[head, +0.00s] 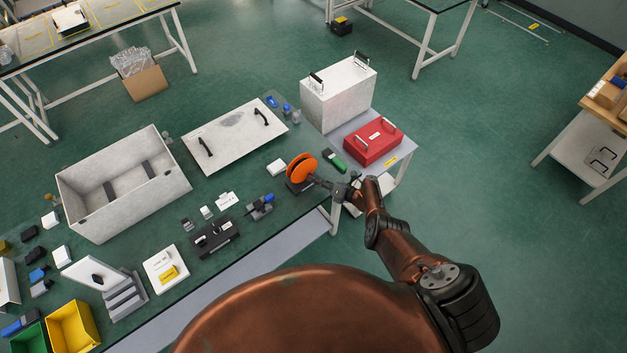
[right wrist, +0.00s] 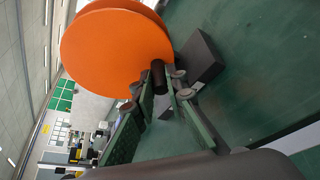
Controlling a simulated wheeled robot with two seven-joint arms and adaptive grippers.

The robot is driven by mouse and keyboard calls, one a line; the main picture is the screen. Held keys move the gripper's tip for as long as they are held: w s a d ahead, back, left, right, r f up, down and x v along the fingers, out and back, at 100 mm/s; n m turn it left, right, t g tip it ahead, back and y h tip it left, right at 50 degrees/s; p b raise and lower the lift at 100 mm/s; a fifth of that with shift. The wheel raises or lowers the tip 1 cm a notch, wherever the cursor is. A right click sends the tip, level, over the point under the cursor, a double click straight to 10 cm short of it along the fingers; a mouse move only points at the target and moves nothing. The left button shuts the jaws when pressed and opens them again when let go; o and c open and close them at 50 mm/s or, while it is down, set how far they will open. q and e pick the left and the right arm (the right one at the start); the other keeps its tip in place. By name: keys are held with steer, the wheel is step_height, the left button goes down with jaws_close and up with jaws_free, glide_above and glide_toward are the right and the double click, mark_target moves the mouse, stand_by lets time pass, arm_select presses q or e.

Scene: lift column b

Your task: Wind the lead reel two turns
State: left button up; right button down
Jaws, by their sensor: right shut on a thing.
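The lead reel (head: 301,168) is an orange disc on a dark base (head: 297,187), near the right end of the green-topped table. In the right wrist view the orange reel (right wrist: 115,48) fills the upper left, with a short dark crank knob (right wrist: 158,76) in front of its face. My right gripper (head: 318,181) reaches in from the right beside the reel. In the right wrist view my right gripper (right wrist: 160,90) is shut on the dark knob between its fingers. My left gripper is not in view.
A red case (head: 373,142) and a white box (head: 338,98) stand behind to the right. An open grey bin (head: 122,190) is at the left.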

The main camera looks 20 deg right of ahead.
steer(key=c, duration=1.9)
jaws_free()
steer(key=shift+c, duration=0.2)
steer(key=v, duration=1.2)
